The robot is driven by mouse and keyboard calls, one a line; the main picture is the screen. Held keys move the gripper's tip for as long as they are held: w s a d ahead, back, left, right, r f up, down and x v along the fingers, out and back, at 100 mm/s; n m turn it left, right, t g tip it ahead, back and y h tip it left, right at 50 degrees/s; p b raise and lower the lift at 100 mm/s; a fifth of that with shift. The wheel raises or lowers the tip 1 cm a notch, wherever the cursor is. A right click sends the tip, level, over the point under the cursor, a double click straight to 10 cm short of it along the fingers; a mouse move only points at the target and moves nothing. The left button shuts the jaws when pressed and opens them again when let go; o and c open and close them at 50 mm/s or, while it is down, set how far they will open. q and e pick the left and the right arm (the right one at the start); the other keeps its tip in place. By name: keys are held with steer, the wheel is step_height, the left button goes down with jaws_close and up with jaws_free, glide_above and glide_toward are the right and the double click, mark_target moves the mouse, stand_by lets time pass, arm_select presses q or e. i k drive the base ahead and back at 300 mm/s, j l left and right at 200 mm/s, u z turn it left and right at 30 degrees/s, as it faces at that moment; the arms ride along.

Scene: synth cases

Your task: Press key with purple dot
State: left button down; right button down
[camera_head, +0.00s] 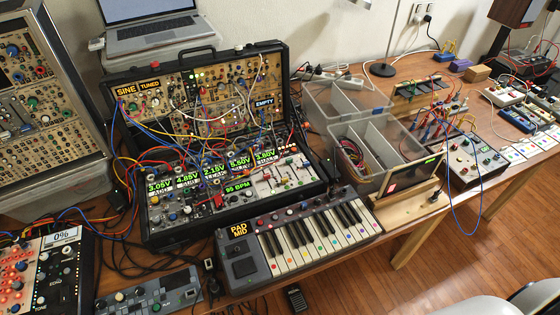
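The small keyboard (299,243) sits at the table's front edge, in the lower middle of the head view. It has a dark body, black keys and a row of white keys with small coloured dots near their front ends. A label on its left part reads PAD MID. The dots are too small for me to say surely which one is purple. The white keys are uncovered, with nothing resting on them. Neither my left nor my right gripper is in view.
An open synth case (145,235) with many patch cables stands behind the keyboard. Clear divided bins (345,102) and a small screen on a wooden stand (410,211) are to its right. A grey device (150,296) lies to its left. Open floor shows in front at right.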

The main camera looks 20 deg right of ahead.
mark_target(364, 234)
steer(key=z, duration=0.7)
